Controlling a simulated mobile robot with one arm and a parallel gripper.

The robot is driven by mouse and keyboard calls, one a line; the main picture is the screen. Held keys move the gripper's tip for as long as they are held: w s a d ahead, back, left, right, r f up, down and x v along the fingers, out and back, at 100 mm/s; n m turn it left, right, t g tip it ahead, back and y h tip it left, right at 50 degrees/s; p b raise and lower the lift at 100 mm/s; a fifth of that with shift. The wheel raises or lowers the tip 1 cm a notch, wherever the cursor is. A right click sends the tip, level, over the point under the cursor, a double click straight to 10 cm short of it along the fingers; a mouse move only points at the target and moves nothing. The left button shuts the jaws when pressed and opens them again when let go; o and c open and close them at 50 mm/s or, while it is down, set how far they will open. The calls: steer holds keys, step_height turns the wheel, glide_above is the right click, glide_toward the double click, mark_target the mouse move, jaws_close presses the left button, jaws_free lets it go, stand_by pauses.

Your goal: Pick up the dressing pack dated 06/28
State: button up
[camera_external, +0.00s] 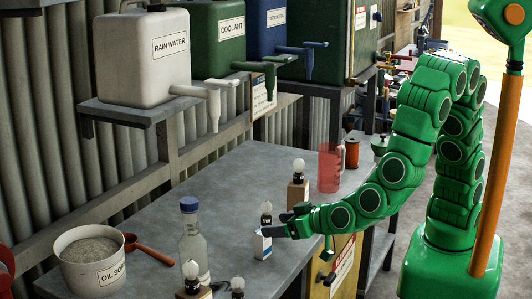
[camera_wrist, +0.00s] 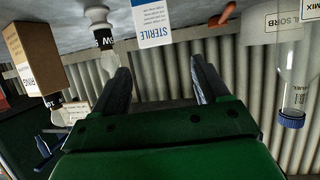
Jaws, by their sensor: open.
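A white and blue pack (camera_wrist: 153,22) marked STERILE is at the top of the wrist view, which looks upside down. Its date is not legible, and part of it is cut off by the frame edge. In the external view a small white and blue pack (camera_external: 262,246) stands upright on the grey bench, partly behind my gripper. My gripper (camera_external: 274,224) is open and empty close to this pack, near the bench's front edge. In the wrist view its two fingers (camera_wrist: 161,70) are spread apart, with the pack beyond them, not between them.
A clear bottle (camera_external: 194,247), a white bucket (camera_external: 92,268) and a red jug (camera_external: 329,168) are also on the bench (camera_external: 150,235). Tanks with taps stand on the shelf (camera_external: 130,113) behind.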

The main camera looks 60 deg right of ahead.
mark_target(257, 234)
steer(key=shift+w+f, duration=0.1)
steer(key=shift+f, duration=1.15)
steer(key=shift+x, duration=3.8)
steer(key=shift+d, duration=0.1)
steer(key=c, duration=1)
